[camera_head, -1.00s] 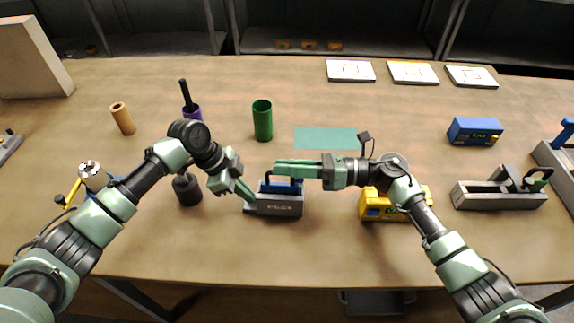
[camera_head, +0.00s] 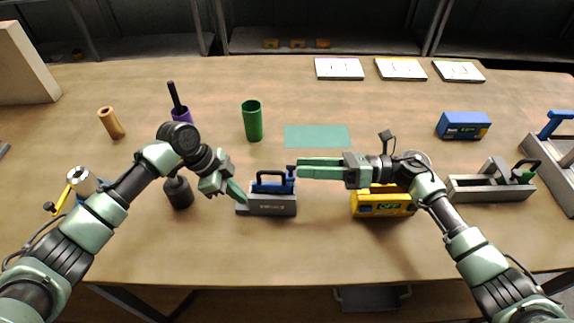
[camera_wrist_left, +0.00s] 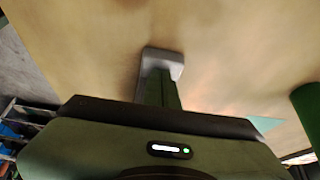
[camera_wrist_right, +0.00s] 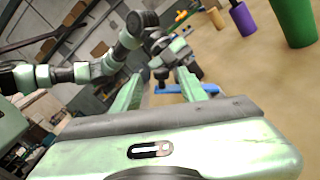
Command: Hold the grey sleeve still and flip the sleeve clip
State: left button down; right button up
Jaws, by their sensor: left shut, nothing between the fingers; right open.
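The grey sleeve (camera_head: 272,207), a low block with a small label on its front, lies on the table at the middle. The blue sleeve clip (camera_head: 272,184) stands on top of it as a loop with a dark bar. My left gripper (camera_head: 242,199) is shut and empty, its tips at the sleeve's left end. In the left wrist view a grey end piece (camera_wrist_left: 165,60) shows at the fingertips; I cannot tell if they press on it. My right gripper (camera_head: 299,168) is open, just right of the clip and apart from it. The clip shows blue beyond its fingers in the right wrist view (camera_wrist_right: 174,89).
A yellow box (camera_head: 384,208) sits under my right forearm. A dark cylinder (camera_head: 178,192) is near my left wrist. A green cup (camera_head: 252,121) and a teal mat (camera_head: 318,136) lie behind. A grey clamp-like fixture (camera_head: 490,188) stands right. The front table is clear.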

jog(key=d, duration=0.5)
jog(key=shift+s, duration=0.15)
